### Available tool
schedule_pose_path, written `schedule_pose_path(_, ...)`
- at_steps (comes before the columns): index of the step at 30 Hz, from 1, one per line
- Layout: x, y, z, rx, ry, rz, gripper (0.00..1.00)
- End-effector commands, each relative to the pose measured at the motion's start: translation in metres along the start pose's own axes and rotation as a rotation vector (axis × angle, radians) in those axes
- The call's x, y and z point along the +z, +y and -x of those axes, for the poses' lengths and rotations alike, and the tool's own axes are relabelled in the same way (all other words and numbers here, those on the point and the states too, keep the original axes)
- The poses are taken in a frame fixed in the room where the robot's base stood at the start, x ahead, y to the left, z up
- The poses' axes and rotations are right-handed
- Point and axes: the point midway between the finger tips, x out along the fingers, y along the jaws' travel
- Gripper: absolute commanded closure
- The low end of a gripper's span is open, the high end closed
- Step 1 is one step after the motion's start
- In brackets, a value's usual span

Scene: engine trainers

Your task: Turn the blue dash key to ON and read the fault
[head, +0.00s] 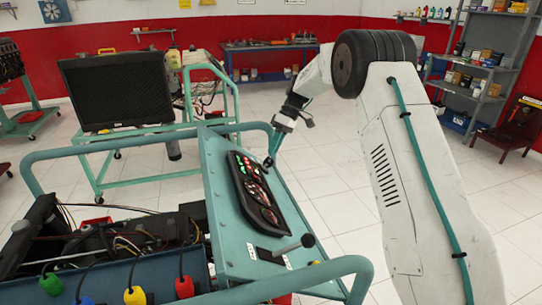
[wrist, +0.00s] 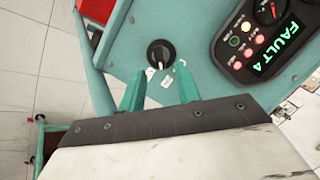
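The dash key is a round dark knob (wrist: 160,53) on the teal panel in the wrist view; I see no blue on it. A small pale mark on it faces the small white labels below, whose text is unreadable. My gripper (wrist: 159,72) is open, its two teal fingers apart with nothing between them. Their tips are just short of the knob, one to each side. The dash display (wrist: 275,50) reads "FAULT 4" in green. In the head view my gripper (head: 270,160) is at the panel's far right edge, beside the dark instrument cluster (head: 257,193); the knob cannot be made out there.
A lever with a black ball (head: 308,241) stands at the panel's near end. Teal rails (head: 130,148) frame the trainer, with wiring and coloured plugs at left. A black monitor (head: 116,90) stands behind. Open tiled floor (head: 335,180) lies right of the panel.

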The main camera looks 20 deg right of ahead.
Motion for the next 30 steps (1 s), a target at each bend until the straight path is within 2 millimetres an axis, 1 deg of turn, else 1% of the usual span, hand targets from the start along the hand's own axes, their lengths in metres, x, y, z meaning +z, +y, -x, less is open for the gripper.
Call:
schedule_pose_path(1,0.0,0.0,0.009,0.001,0.001,0.0,0.67)
schedule_pose_path(4,0.0,0.0,0.021,0.0,0.0,0.0,0.67)
schedule_pose_path(7,0.0,0.0,0.027,0.0,0.0,-0.001,0.67)
schedule_pose_path(11,0.0,0.0,0.029,0.0,0.0,-0.001,0.67)
schedule_pose_path(21,0.0,0.0,0.029,-0.001,0.0,-0.004,0.67)
schedule_pose_path(26,0.0,0.002,0.029,0.01,-0.001,-0.084,0.67)
schedule_pose_path(29,0.019,0.003,0.007,0.001,-0.044,-0.219,0.67)
schedule_pose_path(30,0.029,-0.002,0.001,0.002,-0.065,-0.285,0.67)
